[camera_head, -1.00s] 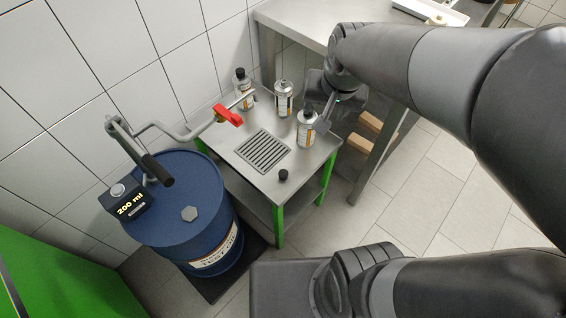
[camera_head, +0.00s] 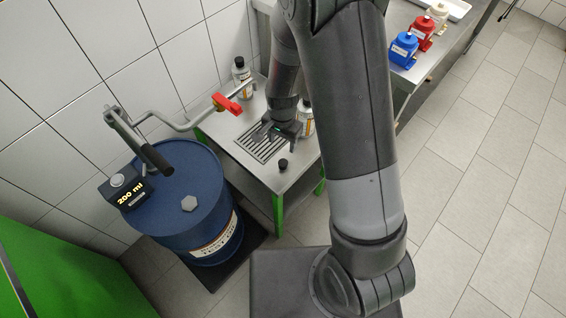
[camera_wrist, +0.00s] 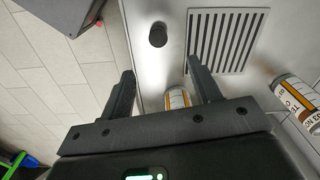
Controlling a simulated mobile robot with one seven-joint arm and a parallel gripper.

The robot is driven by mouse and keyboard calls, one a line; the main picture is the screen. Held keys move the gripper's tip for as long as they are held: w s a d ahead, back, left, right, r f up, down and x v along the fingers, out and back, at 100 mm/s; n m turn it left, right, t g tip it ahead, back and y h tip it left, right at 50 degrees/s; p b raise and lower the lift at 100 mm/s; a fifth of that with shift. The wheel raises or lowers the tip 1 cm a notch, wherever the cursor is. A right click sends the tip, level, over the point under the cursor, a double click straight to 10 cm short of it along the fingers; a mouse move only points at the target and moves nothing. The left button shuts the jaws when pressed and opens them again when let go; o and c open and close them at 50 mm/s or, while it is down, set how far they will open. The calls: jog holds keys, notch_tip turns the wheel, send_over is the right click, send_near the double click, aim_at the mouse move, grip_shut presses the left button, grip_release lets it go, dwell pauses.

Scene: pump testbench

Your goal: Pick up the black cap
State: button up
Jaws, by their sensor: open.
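The black cap (camera_head: 283,164) stands on the steel table (camera_head: 296,182), near its front corner and beside the drain grate (camera_head: 255,147). In the wrist view the cap (camera_wrist: 157,36) lies beyond my fingertips, left of the grate. My gripper (camera_head: 281,137) is over the table, behind the cap and near the grate. In the wrist view its two fingers are wide apart and no object is gripped between them. A labelled bottle (camera_wrist: 177,99) shows between the fingers, partly hidden, and seems to stand on the table below.
A grey bottle with a black cap (camera_head: 240,72) stands at the back of the table. Another bottle (camera_head: 307,118) is half hidden by my arm. Blue, red and cream containers stand on the counter.

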send_over(283, 163)
jog(key=f, duration=0.6)
jog(key=shift+a+f, duration=0.2)
jog(key=shift+f, duration=0.2)
jog(key=shift+d+f, duration=0.2)
jog(key=shift+f, duration=2.4)
jog(key=shift+c, duration=0.4)
jog(key=c, duration=1)
